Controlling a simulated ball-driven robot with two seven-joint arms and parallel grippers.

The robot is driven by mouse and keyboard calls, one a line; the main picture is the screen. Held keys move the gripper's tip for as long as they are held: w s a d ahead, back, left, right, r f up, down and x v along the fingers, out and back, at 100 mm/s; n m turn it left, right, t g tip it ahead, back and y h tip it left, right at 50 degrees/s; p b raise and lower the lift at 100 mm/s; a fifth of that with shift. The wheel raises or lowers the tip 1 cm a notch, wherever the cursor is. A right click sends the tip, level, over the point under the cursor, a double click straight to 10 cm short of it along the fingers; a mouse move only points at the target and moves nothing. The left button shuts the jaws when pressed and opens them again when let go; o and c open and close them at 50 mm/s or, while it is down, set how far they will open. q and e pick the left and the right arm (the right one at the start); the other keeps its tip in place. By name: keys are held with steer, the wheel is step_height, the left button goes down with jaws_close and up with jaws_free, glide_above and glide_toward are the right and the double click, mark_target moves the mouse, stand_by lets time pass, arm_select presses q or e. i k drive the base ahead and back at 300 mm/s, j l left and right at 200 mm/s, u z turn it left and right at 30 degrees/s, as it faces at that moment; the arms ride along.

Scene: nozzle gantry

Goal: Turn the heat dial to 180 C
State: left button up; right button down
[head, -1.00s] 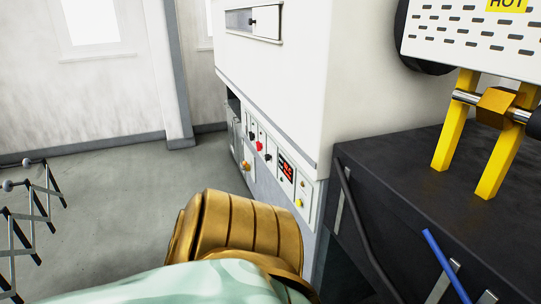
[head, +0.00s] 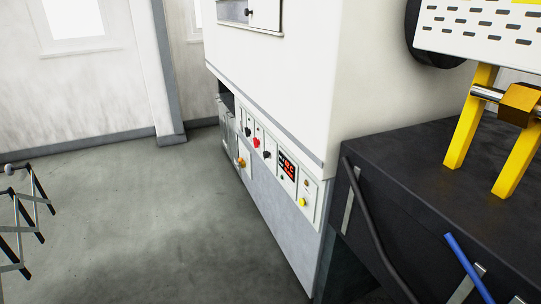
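A white cabinet (head: 275,75) has a control panel low on its front, seen at a steep angle. On the panel are a black knob (head: 248,131), a red knob (head: 256,142), another black knob (head: 267,155) and a lit red display (head: 287,166). A yellow button (head: 303,202) and an orange knob (head: 241,162) also show. I cannot tell which knob is the heat dial; the markings and the display's digits are too small to read. Neither of my grippers is in view.
A black bench (head: 425,170) stands right of the cabinet, with a yellow-legged stand (head: 470,130) on it. A dark hose (head: 375,230) and a blue rod (head: 470,268) run along its side. A folding barrier (head: 25,220) is at the left. The grey floor (head: 140,220) before the cabinet is clear.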

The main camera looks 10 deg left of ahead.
mark_target(265, 154)
steer(key=u, duration=0.3)
steer(key=i+j+z, duration=0.15)
steer(key=z, duration=0.35)
steer(key=i+j+z, duration=0.1)
steer(key=z, duration=0.35)
steer(key=j+z, duration=0.25)
steer(key=z, duration=0.25)
steer(key=i, duration=0.05)
